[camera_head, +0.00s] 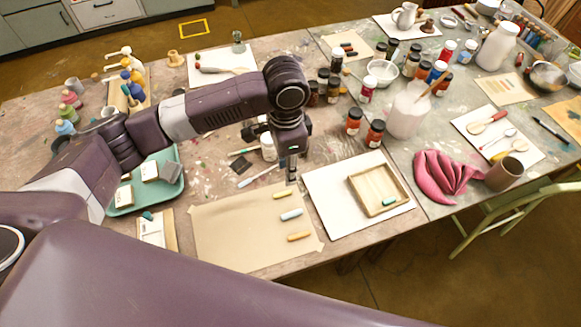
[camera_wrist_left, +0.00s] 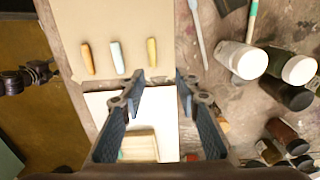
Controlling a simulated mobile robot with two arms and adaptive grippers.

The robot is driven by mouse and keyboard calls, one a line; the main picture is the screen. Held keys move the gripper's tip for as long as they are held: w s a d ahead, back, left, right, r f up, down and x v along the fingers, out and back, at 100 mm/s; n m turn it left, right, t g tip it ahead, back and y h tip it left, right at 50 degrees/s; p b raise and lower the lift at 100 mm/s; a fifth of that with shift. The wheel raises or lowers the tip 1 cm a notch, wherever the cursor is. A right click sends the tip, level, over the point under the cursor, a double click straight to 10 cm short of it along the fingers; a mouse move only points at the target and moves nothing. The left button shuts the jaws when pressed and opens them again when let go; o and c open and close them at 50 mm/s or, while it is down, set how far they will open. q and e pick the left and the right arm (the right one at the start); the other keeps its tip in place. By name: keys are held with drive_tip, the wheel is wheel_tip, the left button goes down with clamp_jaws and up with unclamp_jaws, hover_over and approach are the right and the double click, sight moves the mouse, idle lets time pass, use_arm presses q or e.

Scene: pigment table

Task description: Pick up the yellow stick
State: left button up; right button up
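The yellow stick (camera_head: 255,194) lies on the brown paper (camera_head: 222,235), the farthest of three sticks in the head view. A light blue stick (camera_head: 291,214) and an orange-yellow stick (camera_head: 299,236) lie nearer. In the left wrist view the yellow stick (camera_wrist_left: 151,51) is just beyond my finger tips, with the light blue stick (camera_wrist_left: 117,56) and orange stick (camera_wrist_left: 88,58) to its left. My left gripper (camera_head: 292,172) points down above the table, right of and beyond the yellow stick. In the wrist view my left gripper (camera_wrist_left: 160,80) is open and empty.
A wooden tray (camera_head: 357,182) holding a teal stick (camera_head: 389,201) sits on a white sheet (camera_head: 325,213) to the right. Dark jars and a white-capped jar (camera_head: 268,148) stand behind my gripper. A green tray (camera_head: 175,185) is at left.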

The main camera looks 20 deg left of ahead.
sight(287, 192)
use_arm(q)
drive_tip(key=shift+s+f, duration=0.45)
drive_tip(key=shift+f, duration=0.15)
drive_tip(key=shift+s+f, duration=0.4)
drive_tip(key=shift+f, duration=0.2)
wheel_tip(287, 192, down, 5)
drive_tip(key=shift+d+r+p, duration=0.15)
drive_tip(key=shift+p, duration=0.35)
drive_tip(key=shift+w, duration=0.1)
clamp_jaws()
